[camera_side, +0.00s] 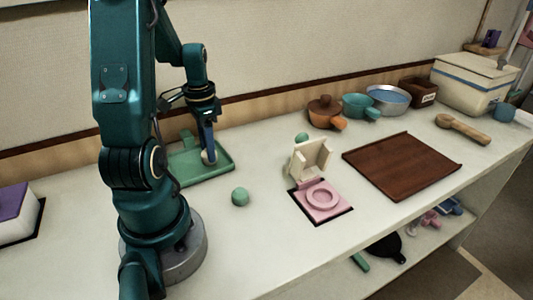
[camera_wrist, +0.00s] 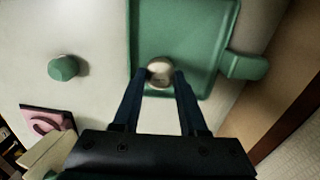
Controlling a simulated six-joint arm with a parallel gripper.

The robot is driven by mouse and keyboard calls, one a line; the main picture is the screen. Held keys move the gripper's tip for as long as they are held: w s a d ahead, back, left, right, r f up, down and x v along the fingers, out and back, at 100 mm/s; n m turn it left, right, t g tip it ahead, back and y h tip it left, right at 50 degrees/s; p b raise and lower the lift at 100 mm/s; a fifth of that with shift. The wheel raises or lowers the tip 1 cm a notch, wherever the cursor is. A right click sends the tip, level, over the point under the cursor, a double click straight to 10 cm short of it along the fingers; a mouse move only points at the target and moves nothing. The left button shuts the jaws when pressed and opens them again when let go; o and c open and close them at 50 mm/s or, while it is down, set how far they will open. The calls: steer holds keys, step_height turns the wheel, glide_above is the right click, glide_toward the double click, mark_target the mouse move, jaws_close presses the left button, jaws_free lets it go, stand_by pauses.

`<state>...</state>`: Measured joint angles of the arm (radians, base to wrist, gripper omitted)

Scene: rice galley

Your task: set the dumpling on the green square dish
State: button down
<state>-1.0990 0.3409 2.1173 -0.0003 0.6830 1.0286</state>
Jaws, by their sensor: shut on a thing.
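The dumpling (camera_wrist: 160,71) is a small pale round thing between my two dark fingers in the wrist view. In the side view a pale bit of it (camera_side: 206,157) shows at the fingertips. My gripper (camera_side: 210,150) is shut on it and points down over the green square dish (camera_side: 190,174). The dish also shows in the wrist view (camera_wrist: 188,25), with the dumpling inside its outline, near one edge. The dumpling is low over the dish floor; I cannot tell whether it touches. My gripper hides part of the dish in the side view.
A green lump (camera_side: 240,196) lies on the counter right of the dish. A pink piece (camera_side: 322,198) and a cream holder (camera_side: 311,157) stand farther right, before a brown tray (camera_side: 402,165). Pots (camera_side: 325,112) line the back. The front counter is clear.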

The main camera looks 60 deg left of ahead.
steer(key=shift+f, duration=0.45)
stand_by(0.5)
steer(key=shift+c, duration=1.8)
jaws_free()
steer(key=shift+r, duration=2.55)
steer(key=shift+r, duration=2.25)
